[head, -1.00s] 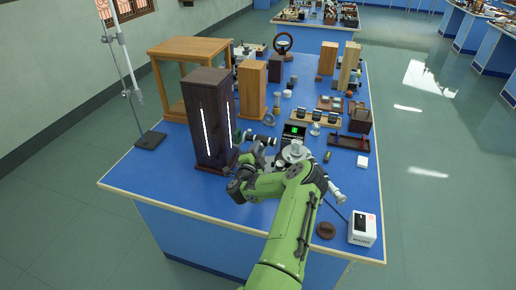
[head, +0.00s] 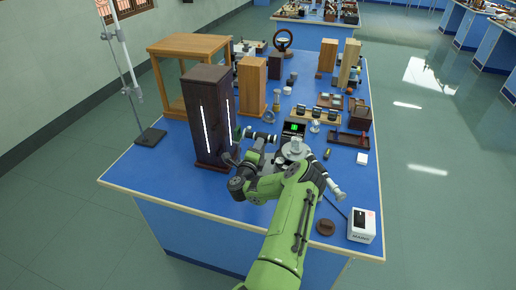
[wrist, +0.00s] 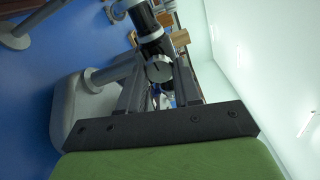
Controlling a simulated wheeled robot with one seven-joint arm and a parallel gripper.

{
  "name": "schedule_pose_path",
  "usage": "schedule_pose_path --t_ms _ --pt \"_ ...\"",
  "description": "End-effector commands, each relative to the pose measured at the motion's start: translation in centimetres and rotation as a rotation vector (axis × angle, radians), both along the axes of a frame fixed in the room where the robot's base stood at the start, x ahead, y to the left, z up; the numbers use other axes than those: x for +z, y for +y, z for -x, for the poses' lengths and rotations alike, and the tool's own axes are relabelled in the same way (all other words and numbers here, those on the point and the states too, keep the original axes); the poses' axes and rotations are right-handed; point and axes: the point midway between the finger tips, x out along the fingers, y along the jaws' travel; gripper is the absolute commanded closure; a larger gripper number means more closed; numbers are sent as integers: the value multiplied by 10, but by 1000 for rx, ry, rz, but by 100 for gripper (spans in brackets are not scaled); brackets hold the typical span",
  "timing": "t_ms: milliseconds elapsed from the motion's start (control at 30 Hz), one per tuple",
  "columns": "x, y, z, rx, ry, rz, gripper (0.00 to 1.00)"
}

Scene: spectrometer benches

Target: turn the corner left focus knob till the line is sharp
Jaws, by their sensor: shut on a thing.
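The spectrometer (head: 293,150) stands near the front of the blue bench, with a round grey table and a pale telescope tube (head: 334,187) pointing front right. A dark tube with light bands (head: 262,137) points left toward the dark lamp housing. In the wrist view, a small round grey focus knob (wrist: 159,69) with a dark mark shows on the black and silver tube (wrist: 150,30). My gripper (wrist: 160,80) is shut on the knob, a finger on either side. In the head view my gripper (head: 257,153) is at the dark tube; my wrist partly hides the contact.
A tall dark wooden housing (head: 209,120) with lit slits stands close left of my gripper. A small screen (head: 294,128) glows green behind the spectrometer. A white box (head: 362,226) and a brown disc (head: 326,228) lie at front right.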

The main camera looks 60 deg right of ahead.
Motion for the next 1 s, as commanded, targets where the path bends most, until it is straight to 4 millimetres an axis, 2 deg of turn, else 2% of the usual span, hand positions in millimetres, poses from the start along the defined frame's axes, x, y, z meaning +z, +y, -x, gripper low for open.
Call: schedule_pose_path --t_ms 533,567,700,1000 --pt "-2 1 0 1 -19 -7 98" --pt "-2 1 0 1 -19 -7 63" --pt "-2 1 0 1 -19 -6 42" --pt "-1 0 0 1 -20 -5 42"
